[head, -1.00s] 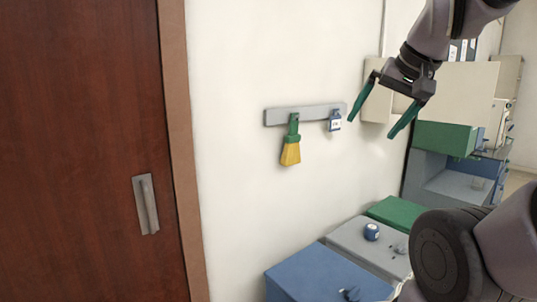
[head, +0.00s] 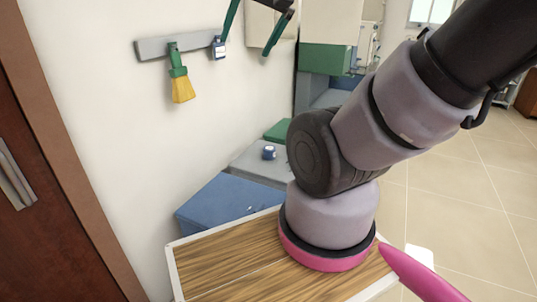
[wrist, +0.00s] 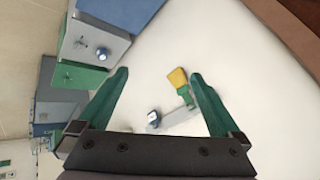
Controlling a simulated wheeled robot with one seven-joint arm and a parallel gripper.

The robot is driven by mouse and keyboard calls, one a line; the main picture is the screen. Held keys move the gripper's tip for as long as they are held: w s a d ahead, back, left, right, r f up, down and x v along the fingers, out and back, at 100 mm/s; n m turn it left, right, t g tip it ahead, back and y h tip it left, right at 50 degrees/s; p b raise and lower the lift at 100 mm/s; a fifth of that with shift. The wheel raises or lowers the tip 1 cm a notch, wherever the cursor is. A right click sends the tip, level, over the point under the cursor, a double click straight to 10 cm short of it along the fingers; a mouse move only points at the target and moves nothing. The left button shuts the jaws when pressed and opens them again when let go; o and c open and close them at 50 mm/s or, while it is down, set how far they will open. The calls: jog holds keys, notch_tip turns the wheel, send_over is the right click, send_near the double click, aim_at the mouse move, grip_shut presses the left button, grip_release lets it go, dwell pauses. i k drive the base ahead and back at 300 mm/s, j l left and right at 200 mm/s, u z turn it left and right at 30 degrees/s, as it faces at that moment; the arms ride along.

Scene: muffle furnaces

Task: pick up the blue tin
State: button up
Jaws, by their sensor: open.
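The blue tin (head: 269,152) is small and round with a pale label. It stands on the grey box-like unit (head: 248,163), between a blue unit and a green one. In the wrist view the tin (wrist: 102,53) appears at upper left, outside the span of the fingers. My gripper (head: 243,48) is open and empty, with green fingers hanging at the top of the head view, well above the tin in the picture.
A grey wall rail (head: 152,48) holds a yellow brush with a green handle (head: 181,85) and a blue-and-white tag-like item (head: 218,48). The blue unit (head: 225,200) and green unit (head: 279,131) flank the grey one. A brown door (head: 25,230) is at left; tiled floor is clear at right.

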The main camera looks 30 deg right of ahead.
aim_at(270, 150)
jog(key=l+u, duration=0.15)
jog(key=l, duration=0.55)
jog(key=k+l+u, duration=0.1)
jog(key=l, duration=0.55)
jog(key=i+l+u, duration=0.1)
jog(key=i+l, duration=0.15)
jog(key=l, duration=0.15)
jog(key=i+l+u, duration=0.1)
jog(key=l, duration=0.35)
jog(key=i+j, duration=0.05)
jog(key=i, duration=0.05)
